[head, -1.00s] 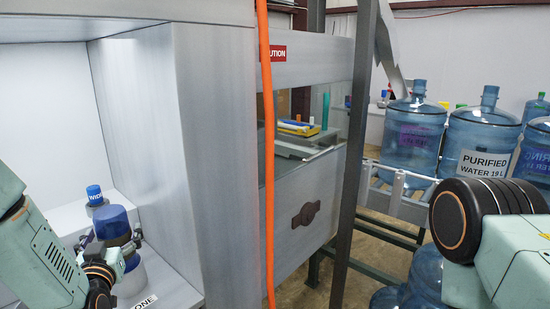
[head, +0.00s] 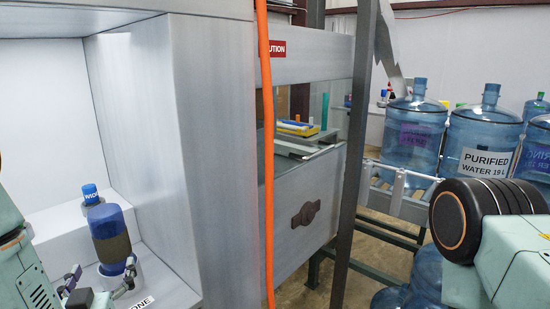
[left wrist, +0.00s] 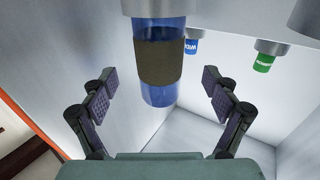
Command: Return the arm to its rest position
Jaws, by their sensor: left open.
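A blue bottle-like piece with a brown band (head: 112,242) stands upright on a round grey-white base inside the grey cabinet (head: 215,150), at the left of the head view. My left gripper (head: 101,279) is open and empty, low in front of it in the head view. In the left wrist view, the banded blue piece (left wrist: 160,55) shows upside down beyond the open fingers of my left gripper (left wrist: 160,94), apart from them. My right arm (head: 490,220) shows at the right, but its gripper is out of view.
A smaller blue-capped item (head: 91,195) stands behind on a white step. A green-capped one (left wrist: 264,63) shows in the left wrist view. An orange hose (head: 265,150) hangs beside the cabinet. Large water jugs (head: 483,135) stand on a rack at the right.

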